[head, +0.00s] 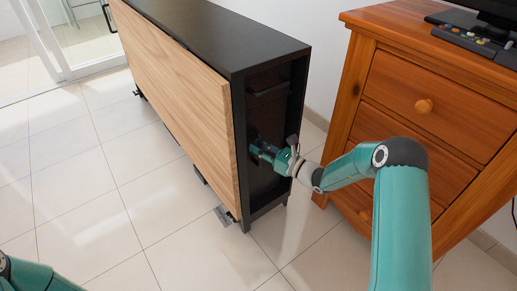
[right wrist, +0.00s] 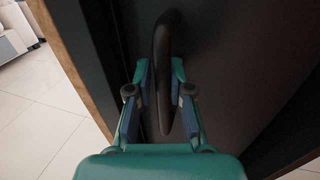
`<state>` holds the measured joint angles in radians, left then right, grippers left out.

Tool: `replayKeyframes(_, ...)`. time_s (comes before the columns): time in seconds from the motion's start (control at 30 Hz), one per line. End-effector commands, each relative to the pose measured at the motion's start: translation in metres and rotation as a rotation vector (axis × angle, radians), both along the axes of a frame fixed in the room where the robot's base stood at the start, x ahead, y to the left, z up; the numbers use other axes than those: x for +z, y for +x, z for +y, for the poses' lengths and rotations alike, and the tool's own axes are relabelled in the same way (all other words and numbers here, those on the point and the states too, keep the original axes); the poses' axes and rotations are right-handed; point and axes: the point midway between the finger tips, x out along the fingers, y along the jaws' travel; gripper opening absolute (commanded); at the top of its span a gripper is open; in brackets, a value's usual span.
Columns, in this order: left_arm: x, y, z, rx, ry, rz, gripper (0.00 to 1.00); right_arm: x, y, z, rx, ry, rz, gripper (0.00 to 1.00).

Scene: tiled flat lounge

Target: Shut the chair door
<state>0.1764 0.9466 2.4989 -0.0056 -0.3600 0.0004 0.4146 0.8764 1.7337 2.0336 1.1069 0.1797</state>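A long dark cabinet (head: 215,35) has a light wooden panel (head: 180,90) on its long side. Its near end is a black frame around a dark recessed face (head: 265,120), with a bar handle (head: 268,90) high on it. My right gripper (head: 262,150) reaches into this end, below that handle. In the right wrist view, a black curved handle (right wrist: 166,75) on a dark panel runs between the fingers of my right gripper (right wrist: 161,85), which look closed in on it. How far the door stands open is unclear. Only part of my left arm shows; its gripper is out of view.
A wooden chest of drawers (head: 430,110) stands close on the right, with a dark device (head: 470,38) on top. My right arm passes in front of it. Tiled floor (head: 90,200) is clear on the left. A glazed door (head: 75,30) is at the back left.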

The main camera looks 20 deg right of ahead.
Motion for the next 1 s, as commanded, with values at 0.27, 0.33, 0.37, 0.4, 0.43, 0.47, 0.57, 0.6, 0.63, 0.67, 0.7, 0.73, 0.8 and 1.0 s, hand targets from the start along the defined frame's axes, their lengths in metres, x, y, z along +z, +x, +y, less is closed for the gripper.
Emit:
replayKeyframes(0.27, 0.0, 0.0, 0.0, 0.0, 0.0, 0.0, 0.4, 0.0, -0.001, -0.002, -0.003, 0.001, 0.001, 0.4)
replayKeyframes(0.33, 0.0, 0.0, 0.0, 0.0, 0.0, 0.0, 0.4, 0.0, -0.001, -0.002, -0.004, 0.001, 0.001, 0.4)
replayKeyframes(0.37, 0.0, 0.0, 0.0, 0.0, 0.0, 0.0, 0.4, 0.0, -0.001, -0.002, -0.004, 0.001, 0.001, 0.4)
replayKeyframes(0.4, 0.0, 0.0, 0.0, 0.0, 0.0, 0.0, 0.4, 0.0, -0.001, -0.003, -0.005, 0.001, 0.001, 0.4)
replayKeyframes(0.43, 0.0, 0.0, 0.0, 0.0, 0.0, 0.0, 0.4, 0.0, -0.002, -0.004, -0.005, 0.001, 0.001, 0.4)
replayKeyframes(0.47, 0.001, 0.0, 0.0, 0.0, 0.0, 0.0, 0.4, 0.0, -0.003, -0.004, -0.005, 0.001, 0.001, 0.4)
replayKeyframes(0.57, 0.001, 0.0, 0.0, 0.0, 0.0, 0.0, 0.4, 0.0, -0.01, -0.01, -0.007, 0.0, 0.001, 0.4)
replayKeyframes(0.6, 0.001, 0.0, 0.0, 0.0, 0.0, 0.0, 0.4, -0.001, -0.014, -0.013, -0.007, 0.0, 0.002, 0.4)
replayKeyframes(0.63, 0.001, 0.0, 0.0, 0.0, 0.0, 0.0, 0.4, -0.001, -0.018, -0.015, -0.007, 0.0, 0.004, 0.4)
replayKeyframes(0.67, 0.001, 0.0, 0.0, 0.0, 0.0, 0.0, 0.4, -0.001, -0.022, -0.018, -0.008, 0.001, 0.003, 0.4)
replayKeyframes(0.7, 0.001, 0.0, 0.0, 0.0, 0.0, 0.0, 0.4, 0.0, -0.029, -0.022, -0.009, 0.002, 0.002, 0.4)
replayKeyframes(0.73, 0.001, 0.0, 0.0, 0.0, 0.0, 0.0, 0.4, -0.001, -0.033, -0.025, -0.01, 0.001, 0.003, 0.4)
replayKeyframes(0.8, 0.001, 0.0, 0.0, 0.0, 0.0, 0.0, 0.4, -0.001, -0.046, -0.033, -0.01, 0.001, 0.003, 0.4)
replayKeyframes(1.0, 0.0, 0.0, 0.0, 0.0, 0.0, 0.0, 0.4, -0.001, -0.08, -0.053, -0.009, 0.001, 0.003, 0.4)
